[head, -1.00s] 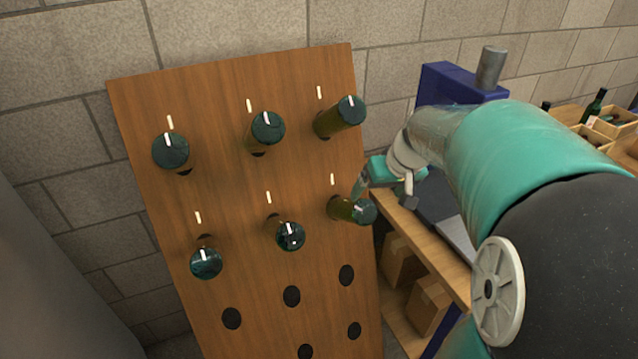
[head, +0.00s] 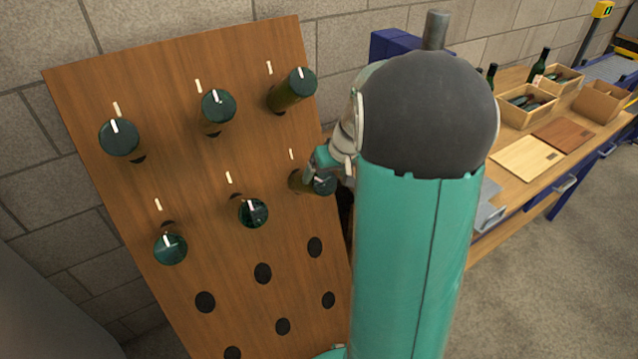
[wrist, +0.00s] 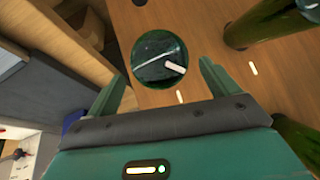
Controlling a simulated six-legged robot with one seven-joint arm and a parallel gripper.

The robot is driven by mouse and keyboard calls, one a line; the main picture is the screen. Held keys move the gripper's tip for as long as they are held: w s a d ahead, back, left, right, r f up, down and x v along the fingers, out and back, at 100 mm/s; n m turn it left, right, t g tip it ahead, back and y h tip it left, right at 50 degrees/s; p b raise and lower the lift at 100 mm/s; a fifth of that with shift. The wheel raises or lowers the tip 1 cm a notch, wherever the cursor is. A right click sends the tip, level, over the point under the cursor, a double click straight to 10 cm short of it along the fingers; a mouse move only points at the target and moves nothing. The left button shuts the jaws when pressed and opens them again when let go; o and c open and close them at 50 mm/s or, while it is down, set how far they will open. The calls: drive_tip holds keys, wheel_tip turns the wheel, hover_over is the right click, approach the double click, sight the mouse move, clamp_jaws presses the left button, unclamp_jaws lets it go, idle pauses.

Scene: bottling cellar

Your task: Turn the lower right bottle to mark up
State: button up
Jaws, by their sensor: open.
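The lower right bottle (head: 297,181) sticks out of the wooden board (head: 200,185), neck in its hole. My gripper (head: 322,166) is at its butt end and partly hides it. In the wrist view the dark round butt (wrist: 152,75) lies between the two open fingers of my gripper (wrist: 161,72), with gaps visible on both sides. The white mark on the butt (wrist: 175,68) points right and slightly down in that view. The white tick on the board (wrist: 180,97) shows just below the butt, so the mark is turned away from it.
Several other bottles stand in the board, including the lower middle one (head: 254,213) and upper right one (head: 293,90). Empty holes (head: 263,273) lie below. A workbench (head: 500,190) with crates (head: 524,104) stands at right, behind my arm.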

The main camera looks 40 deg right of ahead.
drive_tip(key=x, duration=0.5)
drive_tip(key=shift+w+a+f, duration=0.15)
drive_tip(key=shift+w+f, duration=0.05)
drive_tip(key=shift+f, duration=0.15)
drive_tip(key=c, duration=1)
